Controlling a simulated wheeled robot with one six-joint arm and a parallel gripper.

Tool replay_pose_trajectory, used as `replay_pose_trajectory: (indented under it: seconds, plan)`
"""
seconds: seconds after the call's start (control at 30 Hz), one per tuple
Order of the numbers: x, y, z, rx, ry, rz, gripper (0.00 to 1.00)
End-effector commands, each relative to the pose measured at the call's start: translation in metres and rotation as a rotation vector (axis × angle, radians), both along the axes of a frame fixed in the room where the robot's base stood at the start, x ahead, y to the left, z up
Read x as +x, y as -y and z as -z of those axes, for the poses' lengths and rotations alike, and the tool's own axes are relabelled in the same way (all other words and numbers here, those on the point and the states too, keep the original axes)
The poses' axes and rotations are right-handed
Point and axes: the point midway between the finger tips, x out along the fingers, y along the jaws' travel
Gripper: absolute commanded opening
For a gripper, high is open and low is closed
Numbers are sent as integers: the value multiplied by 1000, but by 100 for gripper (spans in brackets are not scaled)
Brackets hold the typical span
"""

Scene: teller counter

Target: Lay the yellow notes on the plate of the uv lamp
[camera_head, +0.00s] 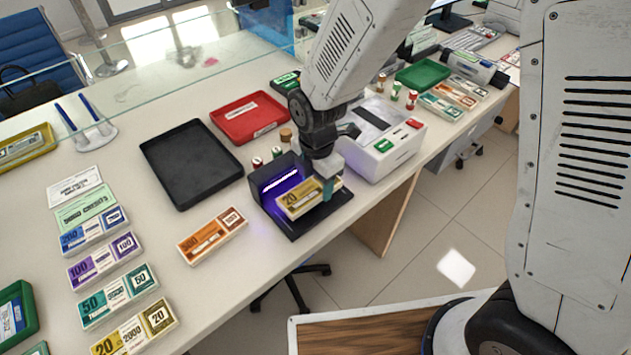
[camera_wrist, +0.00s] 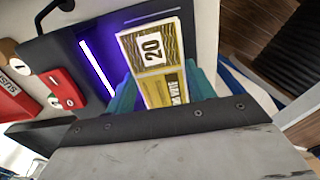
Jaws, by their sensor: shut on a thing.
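The yellow notes (camera_head: 296,199), a banded bundle marked 20, are between the teal fingers of my gripper (camera_head: 328,187), which is shut on them. In the wrist view the yellow notes (camera_wrist: 157,58) stick out past the fingers of my gripper (camera_wrist: 160,88). The uv lamp (camera_head: 279,182) is a dark unit with a glowing violet tube. Its dark plate (camera_head: 334,208) lies under the notes. The lamp's lit tube (camera_wrist: 97,68) also shows beside the notes in the wrist view. I cannot tell whether the notes touch the plate.
An orange bundle (camera_head: 212,236) lies left of the lamp. A black tray (camera_head: 190,164) and a red tray (camera_head: 248,117) are behind it. A white counting machine (camera_head: 383,138) stands close on the right. Another yellow 20 bundle (camera_head: 134,334) lies front left. The counter's front edge is near the lamp.

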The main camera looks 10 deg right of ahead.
Motion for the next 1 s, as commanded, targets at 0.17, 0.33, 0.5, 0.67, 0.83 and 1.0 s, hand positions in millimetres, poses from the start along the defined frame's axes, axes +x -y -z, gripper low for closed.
replay_pose_trajectory:
  seconds: [0.17, 0.33, 0.5, 0.67, 0.83, 1.0]
  plan:
    - [-1, 2, 21, -1, -2, 2, 26]
    - [-1, 2, 20, -1, -1, 2, 26]
    - [-1, 2, 24, -1, -2, 2, 57]
    - [-1, 2, 23, -1, -1, 2, 76]
    - [-1, 2, 23, -1, -1, 2, 76]
    - [0, 1, 11, 1, 1, 2, 76]
